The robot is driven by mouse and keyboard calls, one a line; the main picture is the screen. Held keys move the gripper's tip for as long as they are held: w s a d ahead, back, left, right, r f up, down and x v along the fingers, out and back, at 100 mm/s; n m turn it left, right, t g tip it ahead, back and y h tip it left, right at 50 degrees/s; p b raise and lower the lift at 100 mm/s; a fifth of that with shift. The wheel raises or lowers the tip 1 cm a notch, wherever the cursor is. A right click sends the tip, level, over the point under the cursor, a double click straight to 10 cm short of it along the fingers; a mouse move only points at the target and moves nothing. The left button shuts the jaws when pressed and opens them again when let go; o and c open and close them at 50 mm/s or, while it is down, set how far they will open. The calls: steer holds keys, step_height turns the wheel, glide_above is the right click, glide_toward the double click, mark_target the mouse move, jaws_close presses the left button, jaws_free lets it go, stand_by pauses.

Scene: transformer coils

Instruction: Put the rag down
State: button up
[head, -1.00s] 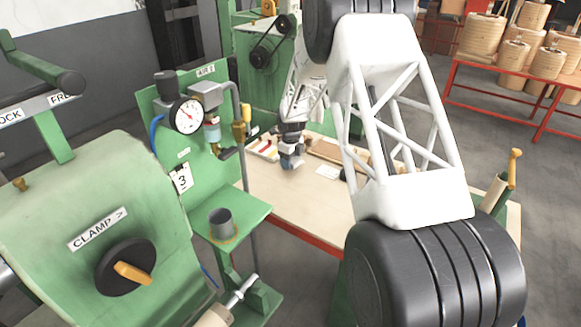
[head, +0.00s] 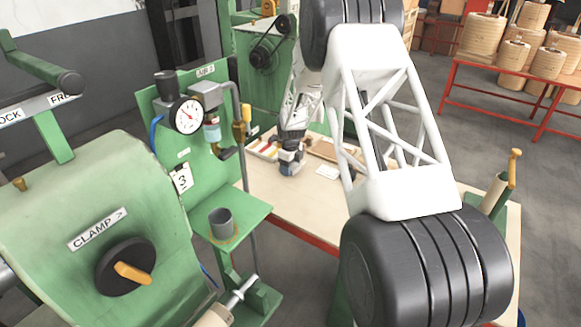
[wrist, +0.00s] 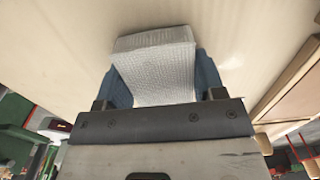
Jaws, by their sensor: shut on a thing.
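In the wrist view, the rag (wrist: 158,72) is a white, textured, folded cloth. It sits between the two blue fingers of my gripper (wrist: 160,85), which is shut on it. Pale tabletop fills the area beyond the rag; I cannot tell whether the rag touches it. In the head view, my gripper (head: 290,164) is small and low over the far left part of the workbench (head: 275,195). The rag cannot be made out there.
A tray with coloured items (head: 263,147) lies left of my gripper. A wooden board (head: 325,150) and a white card (head: 328,172) lie to its right. A green panel with a pressure gauge (head: 187,115) stands at the left. The bench's near middle is clear.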

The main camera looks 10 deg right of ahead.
steer(key=shift+f, duration=0.5)
steer(key=o, duration=1)
steer(key=shift+s+f, duration=0.1)
steer(key=shift+f, duration=0.2)
steer(key=shift+o, duration=0.2)
steer(key=shift+s+a+f, duration=0.1)
steer(key=shift+f, duration=0.05)
steer(key=shift+s+a+f, duration=0.1)
steer(key=shift+c, duration=0.2)
steer(key=shift+r, duration=0.3)
steer(key=shift+c, duration=0.3)
steer(key=shift+o, duration=0.5)
steer(key=shift+r, duration=0.3)
step_height(320, 180, up, 13)
steer(key=shift+w+d, duration=0.25)
steer(key=shift+w, duration=0.05)
